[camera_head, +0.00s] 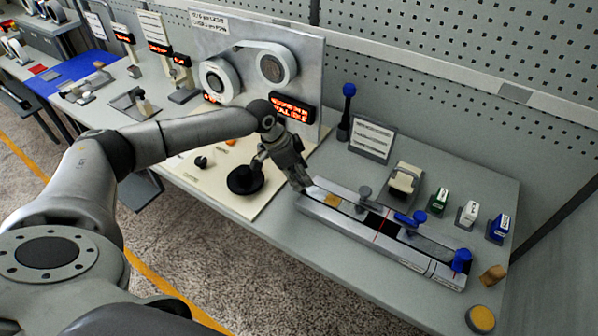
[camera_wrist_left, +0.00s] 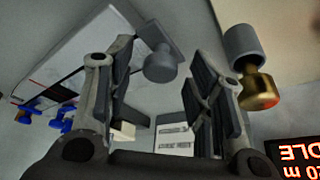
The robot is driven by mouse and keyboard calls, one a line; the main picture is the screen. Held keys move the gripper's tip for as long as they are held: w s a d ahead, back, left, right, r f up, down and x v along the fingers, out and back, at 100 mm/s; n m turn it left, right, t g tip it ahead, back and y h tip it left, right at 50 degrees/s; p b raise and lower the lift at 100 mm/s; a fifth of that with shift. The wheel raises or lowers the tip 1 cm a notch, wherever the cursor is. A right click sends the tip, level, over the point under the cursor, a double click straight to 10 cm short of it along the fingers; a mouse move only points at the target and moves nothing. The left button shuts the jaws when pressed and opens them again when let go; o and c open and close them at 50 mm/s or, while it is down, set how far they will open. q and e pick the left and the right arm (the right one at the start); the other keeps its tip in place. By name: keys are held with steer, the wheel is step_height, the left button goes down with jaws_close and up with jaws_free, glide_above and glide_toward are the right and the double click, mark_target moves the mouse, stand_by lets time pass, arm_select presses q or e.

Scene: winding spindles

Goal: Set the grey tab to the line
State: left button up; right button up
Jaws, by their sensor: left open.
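A long grey splicing fixture (camera_head: 400,252) lies on the bench, with a dark track and a thin red line (camera_head: 381,226) across it. A grey tab with a round knob (camera_head: 364,192) stands at its back edge, left of the red line. In the left wrist view the grey knob (camera_wrist_left: 160,65) shows in the gap between the fingers, beyond them. My left gripper (camera_head: 302,184) is open and empty at the fixture's left end, apart from the knob. Its two fingers also show in the left wrist view (camera_wrist_left: 162,75). My right gripper is out of view.
Blue clamps (camera_head: 461,260) sit on the fixture's right part, near a tan block (camera_head: 493,275) and a yellow disc (camera_head: 480,319). A black spool (camera_head: 245,180) is left of my gripper.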

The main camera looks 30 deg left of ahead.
arm_select(q)
steer(key=c, duration=0.5)
steer(key=shift+c, duration=0.9)
jaws_close()
steer(key=d+p, duration=0.2)
steer(key=d, duration=0.3)
steer(key=shift+s, duration=0.1)
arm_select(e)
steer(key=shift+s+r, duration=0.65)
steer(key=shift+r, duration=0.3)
